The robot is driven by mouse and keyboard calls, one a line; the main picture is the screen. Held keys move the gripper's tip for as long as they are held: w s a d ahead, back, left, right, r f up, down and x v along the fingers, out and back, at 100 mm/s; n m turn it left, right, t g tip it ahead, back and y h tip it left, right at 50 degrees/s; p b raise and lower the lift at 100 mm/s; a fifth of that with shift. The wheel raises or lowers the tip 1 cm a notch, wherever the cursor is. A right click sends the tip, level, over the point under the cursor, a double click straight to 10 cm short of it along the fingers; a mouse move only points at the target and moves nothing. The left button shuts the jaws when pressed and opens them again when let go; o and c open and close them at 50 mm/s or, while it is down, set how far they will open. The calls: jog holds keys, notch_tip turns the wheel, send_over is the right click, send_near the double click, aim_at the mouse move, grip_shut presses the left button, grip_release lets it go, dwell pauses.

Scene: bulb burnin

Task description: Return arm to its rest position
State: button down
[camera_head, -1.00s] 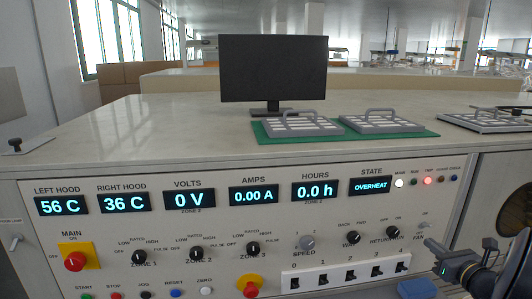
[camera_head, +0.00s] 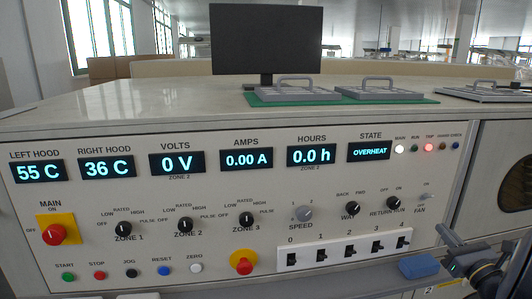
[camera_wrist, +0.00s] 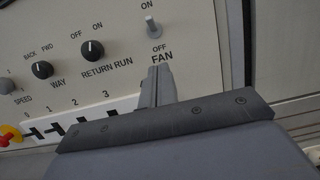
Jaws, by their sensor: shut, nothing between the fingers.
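My gripper (camera_head: 440,262) is at the lower right of the head view, in front of the panel near the row of numbered switches. In the wrist view its fingers (camera_wrist: 158,78) are closed together with nothing between them, just below the FAN label. The fan toggle (camera_wrist: 152,26) stands above the fingertips, apart from them in the picture. The fan toggle (camera_head: 426,197) also shows in the head view, above my gripper. My arm (camera_head: 480,265) runs off the right edge.
The control panel (camera_head: 100,205) has displays, knobs, a red main switch (camera_head: 54,234) and a red knob (camera_head: 243,262). A monitor (camera_head: 266,40) and grey trays (camera_head: 290,93) stand on top.

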jog(key=shift+v, duration=1.9)
jog(key=shift+r, duration=0.1)
